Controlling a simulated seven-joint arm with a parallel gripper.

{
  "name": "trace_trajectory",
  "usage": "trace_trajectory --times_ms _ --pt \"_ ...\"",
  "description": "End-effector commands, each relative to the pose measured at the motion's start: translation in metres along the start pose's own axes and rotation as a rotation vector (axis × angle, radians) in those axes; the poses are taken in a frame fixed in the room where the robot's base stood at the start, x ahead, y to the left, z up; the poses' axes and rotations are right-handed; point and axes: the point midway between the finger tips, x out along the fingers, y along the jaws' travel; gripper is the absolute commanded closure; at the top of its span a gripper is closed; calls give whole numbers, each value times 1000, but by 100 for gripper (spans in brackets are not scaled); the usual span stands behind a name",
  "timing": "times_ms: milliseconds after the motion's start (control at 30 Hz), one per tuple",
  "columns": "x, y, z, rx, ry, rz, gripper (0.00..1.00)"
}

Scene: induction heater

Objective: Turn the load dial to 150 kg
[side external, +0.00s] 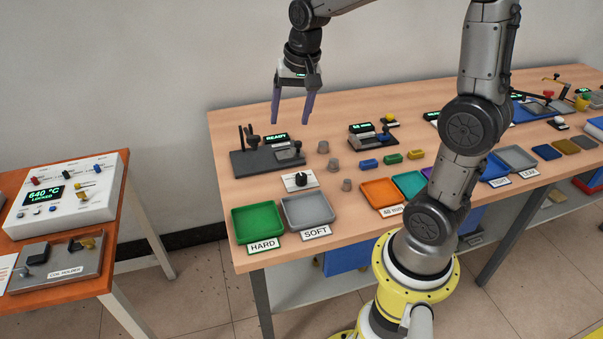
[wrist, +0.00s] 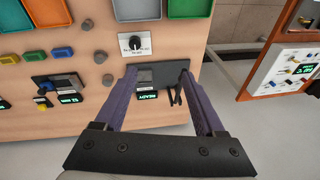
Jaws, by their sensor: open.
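The dial that looks like the load dial is a black knob (side external: 300,180) on a small white plate behind the grey SOFT tray. It also shows in the wrist view (wrist: 136,42), above and left of the fingers. The plate's marks are too small to read, so I cannot tell its setting. My gripper (side external: 291,122) is open and empty, with purple fingers pointing down, high above the back of the table. In the wrist view, its fingers (wrist: 158,74) frame the dark device with the READY display (wrist: 148,97). The fingers are clear of the dial.
The dark READY device (side external: 262,163) with upright posts stands behind the dial. The green HARD tray (side external: 258,210) and grey SOFT tray (side external: 308,224) lie in front. Grey pegs (side external: 323,147) stand to the right. A separate orange table (side external: 90,266) with a control box is at left.

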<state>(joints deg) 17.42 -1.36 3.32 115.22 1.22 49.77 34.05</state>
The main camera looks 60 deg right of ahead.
Motion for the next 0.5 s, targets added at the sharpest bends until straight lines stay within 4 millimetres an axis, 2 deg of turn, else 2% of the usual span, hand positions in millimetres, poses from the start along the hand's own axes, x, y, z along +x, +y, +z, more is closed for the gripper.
trace_trajectory --times_ms 33,200,333,500 --pt "20 6 -14 49 -32 31 28" --pt "66 29 -39 138 -110 98 28" --pt "87 44 -42 175 -154 131 28" --pt "98 52 -42 193 -165 140 28"
